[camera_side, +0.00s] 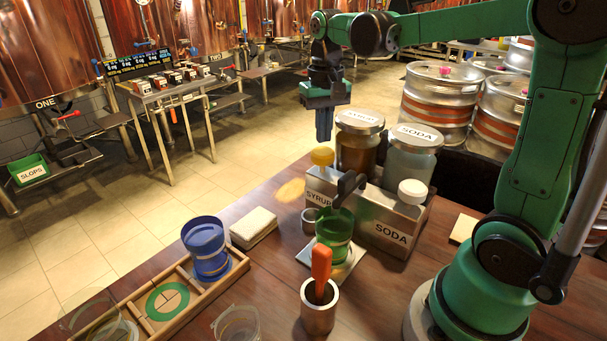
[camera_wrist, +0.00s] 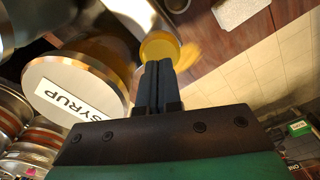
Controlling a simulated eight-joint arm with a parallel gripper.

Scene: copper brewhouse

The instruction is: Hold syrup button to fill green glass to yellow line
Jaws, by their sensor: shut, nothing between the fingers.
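The yellow syrup button (camera_side: 322,156) tops the dispenser block marked SYRUP (camera_side: 318,188). My gripper (camera_side: 324,138) is shut and empty, pointing down just above the button, with a small gap showing in the side view. In the wrist view the shut fingertips (camera_wrist: 158,64) overlap the near edge of the yellow button (camera_wrist: 160,46). The green glass (camera_side: 334,232) stands upright on a pale square plate (camera_side: 346,268) under the dark spout (camera_side: 348,184). Its yellow line and any liquid level cannot be made out.
The white soda button (camera_side: 412,191) and the syrup jar (camera_side: 359,145) and soda jar (camera_side: 410,155) stand close by. A metal cup with an orange-handled tool (camera_side: 321,265) is in front. A blue glass (camera_side: 206,250) sits in a wooden tray (camera_side: 150,325) beside a folded cloth (camera_side: 253,228).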

